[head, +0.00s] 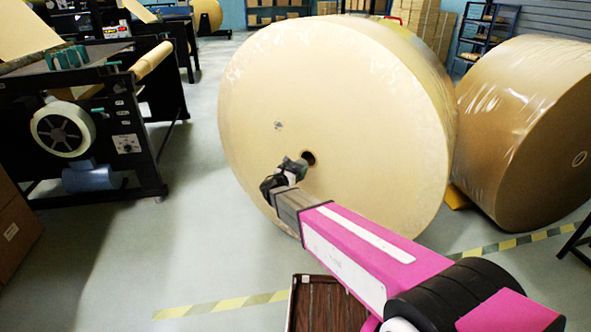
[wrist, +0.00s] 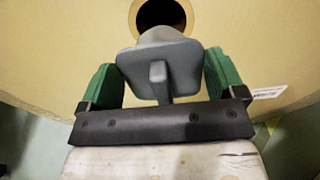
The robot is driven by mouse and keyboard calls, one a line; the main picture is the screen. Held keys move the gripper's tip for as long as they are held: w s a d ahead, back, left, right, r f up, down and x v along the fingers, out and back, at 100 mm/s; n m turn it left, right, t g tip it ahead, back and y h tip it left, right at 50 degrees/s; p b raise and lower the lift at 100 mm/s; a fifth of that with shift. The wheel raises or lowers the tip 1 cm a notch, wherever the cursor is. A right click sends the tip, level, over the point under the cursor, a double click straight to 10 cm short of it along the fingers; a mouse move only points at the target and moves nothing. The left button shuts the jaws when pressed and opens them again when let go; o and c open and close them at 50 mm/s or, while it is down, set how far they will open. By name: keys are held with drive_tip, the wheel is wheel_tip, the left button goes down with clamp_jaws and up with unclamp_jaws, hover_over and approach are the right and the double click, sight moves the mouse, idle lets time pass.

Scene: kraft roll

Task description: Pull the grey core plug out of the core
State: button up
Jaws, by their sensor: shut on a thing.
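The large kraft roll (head: 335,110) stands on its curved side with its flat end facing me. The dark core hole (head: 308,158) is open to view in that end; it also shows at the top of the wrist view (wrist: 160,12). My gripper (head: 288,174) is just left of and below the hole. In the wrist view its green fingers (wrist: 161,76) are shut on the grey core plug (wrist: 153,58), one on each side of its flange. The plug's narrower end overlaps the hole's lower edge and appears outside the core.
A second wrapped roll (head: 530,125) stands at right. A brown crate (head: 294,300) sits on the floor below my arm, near yellow striped floor tape (head: 225,304). Floor left of the roll is clear.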

drive_tip(key=shift+v, duration=1.5)
